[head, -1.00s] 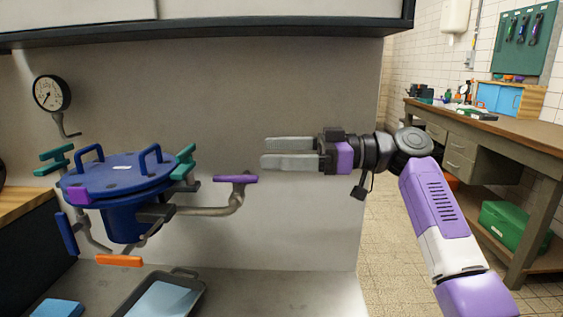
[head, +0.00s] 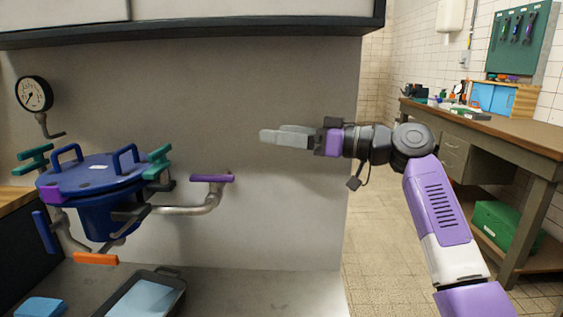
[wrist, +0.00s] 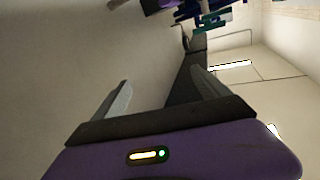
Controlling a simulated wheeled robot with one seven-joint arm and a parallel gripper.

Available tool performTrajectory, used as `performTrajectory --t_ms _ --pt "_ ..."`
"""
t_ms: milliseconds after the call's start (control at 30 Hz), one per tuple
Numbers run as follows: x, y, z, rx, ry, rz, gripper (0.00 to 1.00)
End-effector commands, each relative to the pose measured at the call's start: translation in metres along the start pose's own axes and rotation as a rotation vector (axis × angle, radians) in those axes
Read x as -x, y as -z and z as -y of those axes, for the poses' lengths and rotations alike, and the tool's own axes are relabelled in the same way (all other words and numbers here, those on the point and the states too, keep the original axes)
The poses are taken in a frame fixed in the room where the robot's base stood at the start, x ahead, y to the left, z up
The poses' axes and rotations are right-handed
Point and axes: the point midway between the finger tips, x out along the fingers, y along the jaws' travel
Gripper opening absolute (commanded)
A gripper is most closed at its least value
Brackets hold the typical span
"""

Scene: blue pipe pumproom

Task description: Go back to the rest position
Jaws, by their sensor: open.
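My gripper (head: 284,137) is open and empty in the head view. It points left and is held in the air in front of the grey panel, to the right of the blue lidded vessel (head: 92,186) and its pipework. In the wrist view my gripper (wrist: 165,98) shows two grey fingers spread apart with nothing between them. The purple-handled valve (head: 212,178) on the side pipe is left of and below my fingers, apart from them. Other vessel parts show blurred at the top of the wrist view.
A pressure gauge (head: 34,94) stands above the vessel at left. A tray (head: 150,290) of pale blue liquid and a blue block (head: 42,307) are below. A dark shelf edge (head: 200,28) overhangs. At right is a workbench (head: 520,142) with a green box (head: 508,225); tiled floor is free.

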Motion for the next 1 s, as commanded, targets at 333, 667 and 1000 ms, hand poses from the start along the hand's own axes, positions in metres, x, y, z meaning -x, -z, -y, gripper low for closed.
performTrajectory --t_ms 333,667,1000 --pt "0.021 -0.069 -0.048 -0.090 -0.326 -0.097 0.85" --pt "0.088 -0.186 -0.051 -0.160 -0.674 -0.231 0.85" --pt "0.176 -0.287 0.013 -0.149 -0.942 -0.319 0.85"
